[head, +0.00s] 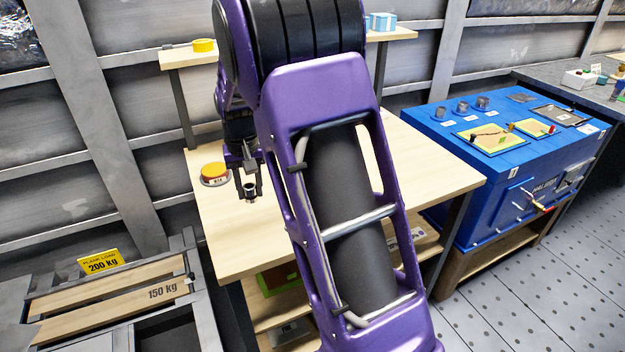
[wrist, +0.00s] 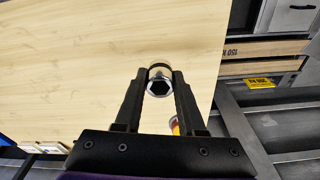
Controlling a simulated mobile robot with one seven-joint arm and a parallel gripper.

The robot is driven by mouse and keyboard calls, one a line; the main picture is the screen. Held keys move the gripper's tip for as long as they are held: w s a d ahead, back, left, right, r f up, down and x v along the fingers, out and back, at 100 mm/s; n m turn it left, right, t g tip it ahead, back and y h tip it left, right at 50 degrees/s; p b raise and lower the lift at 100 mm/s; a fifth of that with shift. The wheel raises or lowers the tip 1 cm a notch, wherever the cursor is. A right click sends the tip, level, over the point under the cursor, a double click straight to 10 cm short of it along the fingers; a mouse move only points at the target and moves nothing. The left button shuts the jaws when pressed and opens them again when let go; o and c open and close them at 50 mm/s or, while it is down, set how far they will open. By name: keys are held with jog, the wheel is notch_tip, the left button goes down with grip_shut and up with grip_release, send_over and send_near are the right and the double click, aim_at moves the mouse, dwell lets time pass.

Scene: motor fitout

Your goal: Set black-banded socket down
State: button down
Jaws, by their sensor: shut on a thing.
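The socket (head: 250,190) is a small metal cylinder with a dark band. In the wrist view its open hexagonal end (wrist: 159,87) faces the camera between the fingertips. My gripper (head: 249,184) is shut on it, with one finger on each side; the fingers also show in the wrist view (wrist: 159,78). The socket is over the left part of the light wooden table (head: 440,170). I cannot tell whether its lower end touches the table top.
An orange-yellow round object (head: 214,172) with a label stands just left of my gripper. A shelf (head: 178,58) holding a yellow item (head: 204,45) is behind. A blue machine (head: 480,190) stands to the right.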

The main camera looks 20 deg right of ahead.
aim_at(250, 190)
notch_tip(250, 190, down, 9)
jog(key=shift+s+f+b, duration=0.1)
jog(key=shift+f+b, duration=0.05)
jog(key=shift+b, duration=0.55)
jog(key=shift+f, duration=0.15)
jog(key=c, duration=0.5)
grip_release()
jog(key=r, duration=0.4)
jog(key=s+r+p, duration=0.1)
jog(key=r, duration=0.3)
jog(key=r+p, duration=0.1)
jog(key=r, duration=0.3)
jog(key=shift+s+a+r, duration=0.15)
jog(key=shift+s, duration=0.1)
